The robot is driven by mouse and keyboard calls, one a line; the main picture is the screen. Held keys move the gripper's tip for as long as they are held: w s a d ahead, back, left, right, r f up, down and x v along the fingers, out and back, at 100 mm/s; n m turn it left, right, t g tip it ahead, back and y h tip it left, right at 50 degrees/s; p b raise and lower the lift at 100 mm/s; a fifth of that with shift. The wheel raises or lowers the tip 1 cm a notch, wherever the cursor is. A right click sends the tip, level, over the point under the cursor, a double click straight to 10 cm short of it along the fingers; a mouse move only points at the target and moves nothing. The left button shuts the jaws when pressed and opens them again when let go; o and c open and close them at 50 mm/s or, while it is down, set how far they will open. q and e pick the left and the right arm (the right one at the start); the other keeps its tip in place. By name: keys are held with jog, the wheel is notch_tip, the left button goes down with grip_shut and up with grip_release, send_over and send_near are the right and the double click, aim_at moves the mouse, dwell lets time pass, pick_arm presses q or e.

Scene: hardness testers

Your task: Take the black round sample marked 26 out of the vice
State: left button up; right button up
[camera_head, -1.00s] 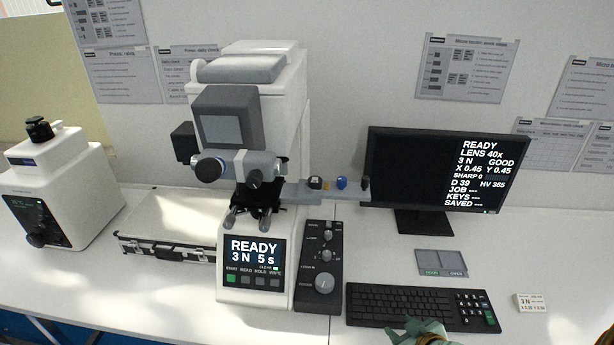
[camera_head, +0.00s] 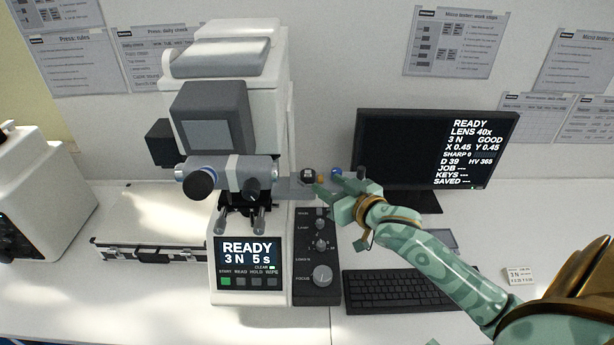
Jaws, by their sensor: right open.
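A small black round piece with a pale top (camera_head: 307,174) sits on the grey arm-like shelf (camera_head: 287,188) at the right side of the white tester. It looks like the sample, but its mark is too small to read. I cannot make out the vice jaws around it. My right gripper (camera_head: 326,183), green, is open with its fingertips just right of the black piece, close to an orange bit (camera_head: 320,180) and a blue piece (camera_head: 336,172). I cannot tell whether they touch. The gripper hides part of the shelf. My left gripper is not in view.
The white tester (camera_head: 235,105) stands left of the shelf, with its eyepiece (camera_head: 200,181) sticking out. A knob panel (camera_head: 320,262) and a keyboard (camera_head: 392,290) lie below. A monitor (camera_head: 420,150) stands behind my right arm. A case (camera_head: 150,252) lies at left.

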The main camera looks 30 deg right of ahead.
aim_at(310, 175)
jog(key=w, duration=0.2)
jog(key=w+f, duration=0.1)
jog(key=w, duration=0.4)
jog(key=shift+w+a+f, duration=0.25)
jog(key=shift+a+f, duration=0.1)
jog(key=shift+f, duration=0.05)
jog(key=shift+s, duration=0.15)
jog(key=c, duration=0.8)
